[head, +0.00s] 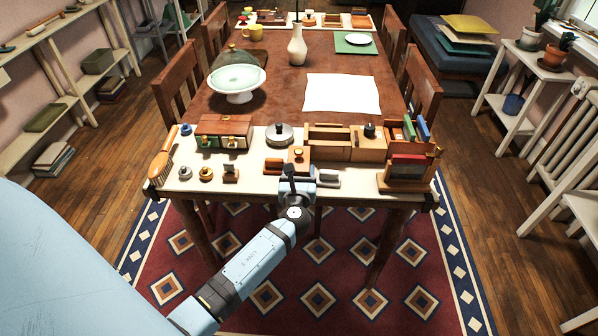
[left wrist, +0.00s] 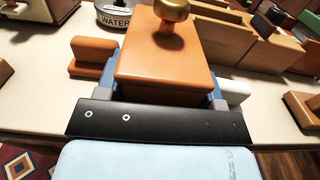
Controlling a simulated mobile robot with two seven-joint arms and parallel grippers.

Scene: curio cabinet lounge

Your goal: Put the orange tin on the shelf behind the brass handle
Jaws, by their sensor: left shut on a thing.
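My left gripper (head: 296,174) is at the table's front edge, shut on an orange box-like thing with a round brass knob on top. I take this to be the orange tin (head: 298,155); in the left wrist view the tin (left wrist: 165,70) sits between the two blue-grey fingers. I cannot tell whether it touches the table. A wooden cabinet (head: 224,123) with small knobs on its front stands on the table to the left. Which handle is the brass one is too small to tell, and no shelf shows inside. My right gripper is not in view.
Near the tin are an orange block (head: 273,166), a round grey tin (head: 280,135) marked WATER in the wrist view, and a wooden box (head: 327,137). A brush (head: 160,168) and a small rack (head: 408,172) stand at the front corners. White paper (head: 341,93) lies farther back.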

